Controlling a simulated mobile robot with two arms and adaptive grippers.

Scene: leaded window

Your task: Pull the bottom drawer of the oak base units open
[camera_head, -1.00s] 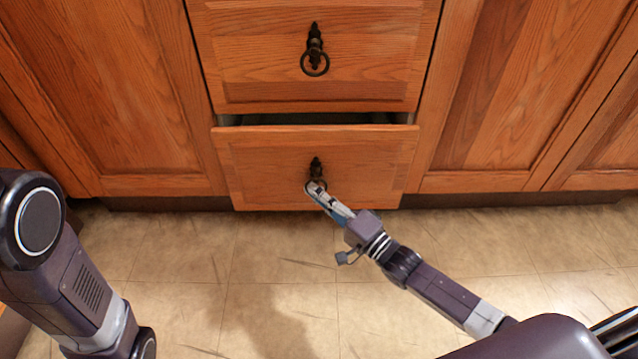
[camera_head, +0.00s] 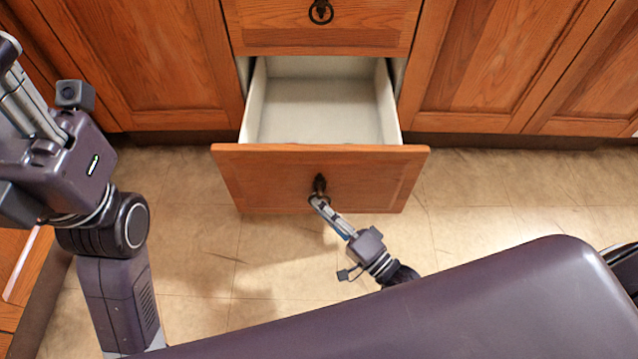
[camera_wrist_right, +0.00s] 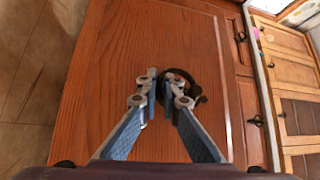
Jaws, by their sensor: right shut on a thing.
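The bottom drawer (camera_head: 320,165) of the oak base units stands well open in the head view, its pale interior (camera_head: 320,110) empty. Its dark ring pull (camera_head: 319,186) hangs at the middle of the front. My right gripper (camera_head: 315,200) is shut on the ring pull. In the right wrist view, the fingers (camera_wrist_right: 160,92) close around part of the dark ring (camera_wrist_right: 190,85) against the oak drawer front (camera_wrist_right: 130,60). My left arm and gripper (camera_head: 20,100) are at the left edge of the head view; its fingertips are not clearly shown.
The drawer above (camera_head: 320,25) is shut, with its own ring pull (camera_head: 321,12). Oak doors (camera_head: 150,60) flank the drawers. The tiled floor (camera_head: 180,230) in front is clear. Another wooden unit (camera_head: 20,280) stands at the lower left.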

